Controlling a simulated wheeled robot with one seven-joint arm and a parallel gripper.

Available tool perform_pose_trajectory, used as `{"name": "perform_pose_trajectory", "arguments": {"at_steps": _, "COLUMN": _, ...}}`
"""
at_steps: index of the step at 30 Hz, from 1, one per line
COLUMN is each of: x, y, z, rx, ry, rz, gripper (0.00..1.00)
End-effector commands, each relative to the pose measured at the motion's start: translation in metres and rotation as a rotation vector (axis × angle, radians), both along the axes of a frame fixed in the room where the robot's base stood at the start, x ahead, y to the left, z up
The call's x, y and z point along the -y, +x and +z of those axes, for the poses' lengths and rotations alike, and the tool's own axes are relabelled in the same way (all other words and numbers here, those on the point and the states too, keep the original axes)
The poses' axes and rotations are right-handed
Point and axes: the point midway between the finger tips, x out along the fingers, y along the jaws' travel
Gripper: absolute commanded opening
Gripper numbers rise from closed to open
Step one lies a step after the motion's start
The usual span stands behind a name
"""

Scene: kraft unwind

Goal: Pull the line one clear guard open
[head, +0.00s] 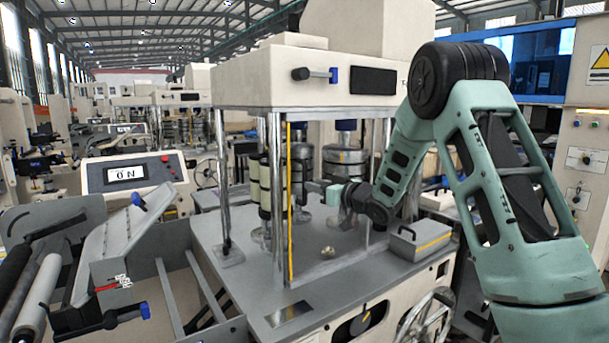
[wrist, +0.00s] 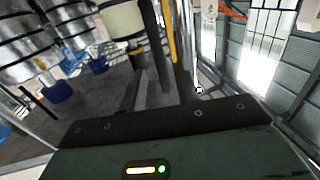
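The clear guard (head: 290,215) is a see-through panel on the front of the machine, with a yellow strip along its upright left edge. It looks closed across the front between the chrome posts. My gripper (head: 325,188) reaches in from the right, at mid-height of the guard and a little right of the yellow strip. I cannot tell whether the fingers touch the bar.
Stacked metal and cream rollers (head: 265,190) stand behind the guard. A small brass knob (head: 327,252) sits on the grey deck (head: 245,290). A grey box with a yellow stripe (head: 420,242) is at right, and a handwheel (head: 428,318) below. A control screen (head: 130,172) stands left.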

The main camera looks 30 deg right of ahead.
Motion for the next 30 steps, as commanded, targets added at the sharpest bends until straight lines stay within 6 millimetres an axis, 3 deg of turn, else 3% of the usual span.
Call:
{"name": "perform_pose_trajectory", "arguments": {"at_steps": 3, "x": -0.006, "y": 0.022, "z": 0.004, "rx": 0.0, "ry": 0.001, "rz": 0.002, "gripper": 0.32}}
{"name": "perform_pose_trajectory", "arguments": {"at_steps": 9, "x": -0.011, "y": 0.046, "z": 0.002, "rx": 0.0, "ry": 0.001, "rz": 0.001, "gripper": 0.32}}
{"name": "perform_pose_trajectory", "arguments": {"at_steps": 21, "x": -0.013, "y": 0.053, "z": 0.0, "rx": 0.0, "ry": 0.0, "rz": 0.0, "gripper": 0.32}}
{"name": "perform_pose_trajectory", "arguments": {"at_steps": 22, "x": -0.013, "y": 0.053, "z": 0.0, "rx": 0.0, "ry": 0.0, "rz": 0.0, "gripper": 0.29}}
{"name": "perform_pose_trajectory", "arguments": {"at_steps": 25, "x": -0.013, "y": 0.053, "z": 0.0, "rx": 0.0, "ry": 0.0, "rz": 0.0, "gripper": 0.01}}
{"name": "perform_pose_trajectory", "arguments": {"at_steps": 30, "x": -0.012, "y": 0.053, "z": 0.0, "rx": 0.0, "ry": 0.0, "rz": 0.0, "gripper": 0.0}}
